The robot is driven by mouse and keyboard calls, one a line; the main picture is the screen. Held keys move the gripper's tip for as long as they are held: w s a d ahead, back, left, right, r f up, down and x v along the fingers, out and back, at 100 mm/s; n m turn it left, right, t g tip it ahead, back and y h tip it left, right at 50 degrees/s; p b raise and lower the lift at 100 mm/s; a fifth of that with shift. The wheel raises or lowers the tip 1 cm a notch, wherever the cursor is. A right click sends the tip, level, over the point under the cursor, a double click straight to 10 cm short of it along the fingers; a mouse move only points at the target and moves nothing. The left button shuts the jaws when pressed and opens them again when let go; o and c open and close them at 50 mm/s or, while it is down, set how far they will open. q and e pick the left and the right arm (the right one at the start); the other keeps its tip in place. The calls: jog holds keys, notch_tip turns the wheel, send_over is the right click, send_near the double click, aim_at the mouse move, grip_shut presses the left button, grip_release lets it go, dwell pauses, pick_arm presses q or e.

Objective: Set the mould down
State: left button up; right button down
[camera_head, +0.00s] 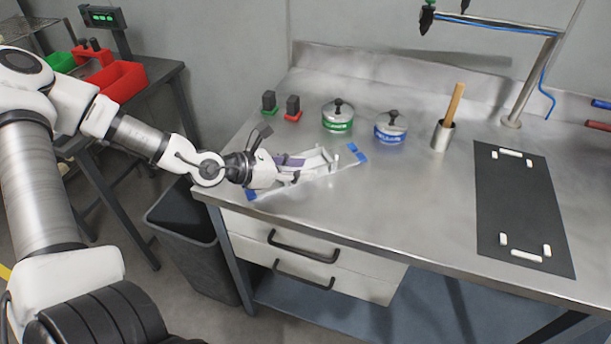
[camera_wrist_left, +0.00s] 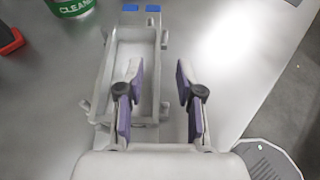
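The mould is a pale grey, open rectangular frame with blue end tabs. In the head view the mould (camera_head: 328,176) is at the bench's left front, partly hidden by my left gripper (camera_head: 318,164). It appears to rest on the metal top. In the left wrist view the mould (camera_wrist_left: 106,62) points away from me. My left gripper (camera_wrist_left: 160,92) has its purple-padded fingers apart, one over the mould's inside and one beyond its right wall. Neither finger clearly presses the wall. My right gripper is not in view.
A green-labelled can (camera_head: 337,117) and a blue-labelled can (camera_head: 390,128) stand behind the mould. A cup with a wooden handle (camera_head: 443,135) is further right. A dark mat (camera_head: 515,205) with white blocks lies at the right. The bench between is clear. A bin (camera_head: 190,245) stands below.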

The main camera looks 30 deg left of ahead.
aim_at(315, 168)
pick_arm(q)
jog(key=b+x, duration=0.2)
jog(key=x, duration=0.2)
jog(key=shift+w+d, duration=0.15)
jog(key=shift+w, duration=0.3)
jog(key=shift+s, duration=0.1)
grip_shut()
jog(key=shift+r, duration=0.1)
